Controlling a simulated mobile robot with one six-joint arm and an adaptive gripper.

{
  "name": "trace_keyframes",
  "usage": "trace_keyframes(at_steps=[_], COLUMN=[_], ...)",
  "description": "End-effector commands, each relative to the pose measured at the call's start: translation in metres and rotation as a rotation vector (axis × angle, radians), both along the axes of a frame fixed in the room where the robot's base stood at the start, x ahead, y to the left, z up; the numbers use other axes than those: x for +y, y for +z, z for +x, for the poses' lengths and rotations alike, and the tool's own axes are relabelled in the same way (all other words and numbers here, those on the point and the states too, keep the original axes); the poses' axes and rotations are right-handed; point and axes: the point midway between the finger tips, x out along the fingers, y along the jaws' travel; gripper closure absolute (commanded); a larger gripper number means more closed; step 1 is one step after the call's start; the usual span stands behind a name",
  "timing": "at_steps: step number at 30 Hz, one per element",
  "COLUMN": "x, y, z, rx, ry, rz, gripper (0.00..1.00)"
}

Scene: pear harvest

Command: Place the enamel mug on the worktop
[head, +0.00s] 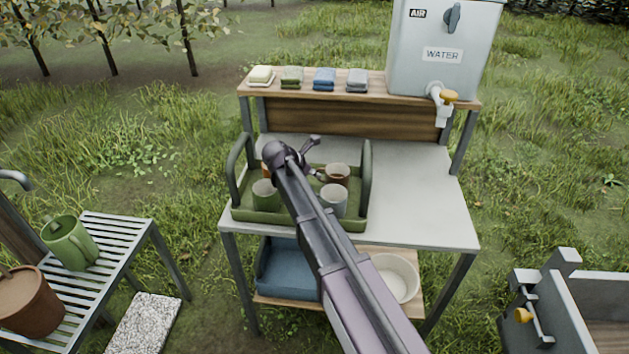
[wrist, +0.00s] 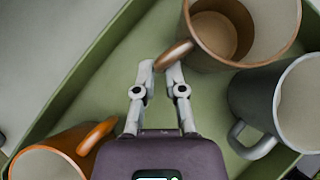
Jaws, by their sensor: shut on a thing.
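My gripper (wrist: 160,72) is shut on the handle of a brown mug (wrist: 190,52) with a pale rim. The brown mug also shows in the head view (head: 337,174), upright at the green tray's right side; whether it touches the tray floor is unclear. A grey mug (wrist: 258,98) stands close to it, and a green mug (head: 265,196) stands at the tray's front left. An orange-handled mug (wrist: 62,152) is at the wrist view's lower left. I cannot tell which mug is enamel. The pale worktop (head: 415,195) is bare right of the tray.
The green tray (head: 240,212) has raised end handles. A back shelf (head: 375,95) holds folded cloths and a water tank (head: 440,45) with a tap. A blue bin (head: 285,270) and a white bowl (head: 397,277) sit below the worktop. My arm hides part of the tray.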

Motion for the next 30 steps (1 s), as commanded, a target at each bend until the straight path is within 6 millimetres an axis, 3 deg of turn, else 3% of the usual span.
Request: trace_keyframes(at_steps=[19,20,23,30], x=[-0.0011,-0.0011,-0.0012,-0.0015], y=[-0.0109,-0.0102,-0.0096,-0.0096], z=[0.0003,0.0003,0.0003,0.0005], rx=[-0.001,0.000,0.000,0.000], ry=[-0.001,-0.001,-0.001,-0.001], rz=[-0.001,0.000,0.000,0.000], gripper=[1.00,0.80,0.51,0.51])
